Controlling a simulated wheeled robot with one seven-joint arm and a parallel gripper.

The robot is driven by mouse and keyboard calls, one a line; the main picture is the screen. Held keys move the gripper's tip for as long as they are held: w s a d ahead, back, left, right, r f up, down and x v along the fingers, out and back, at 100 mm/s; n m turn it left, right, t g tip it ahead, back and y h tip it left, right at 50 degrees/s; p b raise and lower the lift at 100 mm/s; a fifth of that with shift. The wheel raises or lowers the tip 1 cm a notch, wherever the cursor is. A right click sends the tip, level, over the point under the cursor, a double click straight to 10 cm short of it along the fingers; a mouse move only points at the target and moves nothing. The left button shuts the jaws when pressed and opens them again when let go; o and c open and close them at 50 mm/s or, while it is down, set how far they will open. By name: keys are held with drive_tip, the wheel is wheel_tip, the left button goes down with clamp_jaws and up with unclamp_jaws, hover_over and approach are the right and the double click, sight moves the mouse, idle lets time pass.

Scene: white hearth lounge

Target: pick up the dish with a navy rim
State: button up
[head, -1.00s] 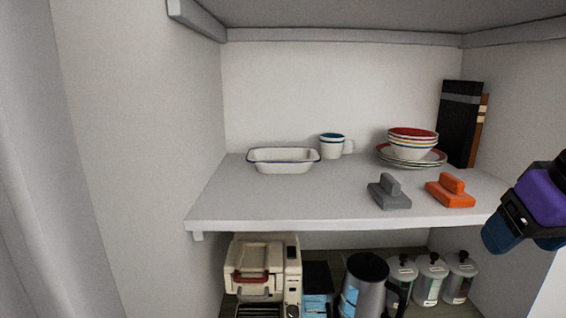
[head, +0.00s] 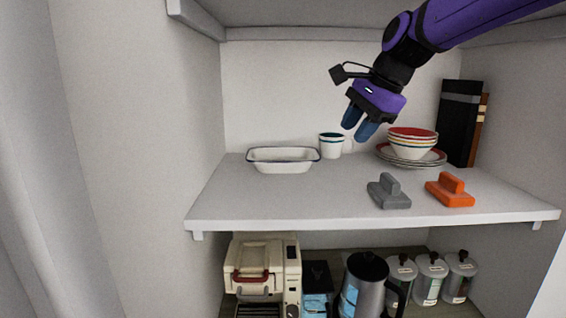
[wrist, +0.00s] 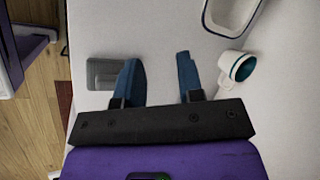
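The dish with a navy rim (head: 283,162) is a white, rectangular, empty dish on the left of the shelf. Part of it shows at the top of the wrist view (wrist: 231,14). My gripper (head: 359,124) is raised above the shelf, to the right of the dish and apart from it. In the wrist view its two blue fingers (wrist: 158,78) are spread, with only bare shelf visible between them.
A white mug (head: 331,147) stands right of the dish. Stacked bowls (head: 412,145) on plates sit farther right. A grey press-like block (head: 389,192) and an orange one (head: 450,190) lie near the front. The shelf (head: 270,200) is clear before the dish.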

sight(289, 161)
drive_tip(key=w+a+f+m, duration=0.1)
drive_tip(key=w+a+f, duration=0.1)
drive_tip(key=w+a, duration=0.1)
drive_tip(key=w+a+f+m+y, duration=0.1)
drive_tip(key=w+a+f+m, duration=0.1)
drive_tip(key=w+a, duration=0.2)
drive_tip(key=w+a+f+m+g, duration=0.1)
drive_tip(key=w+a+f, duration=0.2)
drive_tip(key=w+a, duration=0.1)
drive_tip(key=shift+a+f+m, duration=0.1)
drive_tip(key=shift+a+m, duration=0.2)
drive_tip(key=shift+m, duration=0.1)
drive_tip(key=shift+x, duration=2.65)
drive_tip(key=shift+s+d+f, duration=0.15)
drive_tip(key=shift+s, duration=0.05)
drive_tip(key=shift+c, duration=0.5)
clamp_jaws()
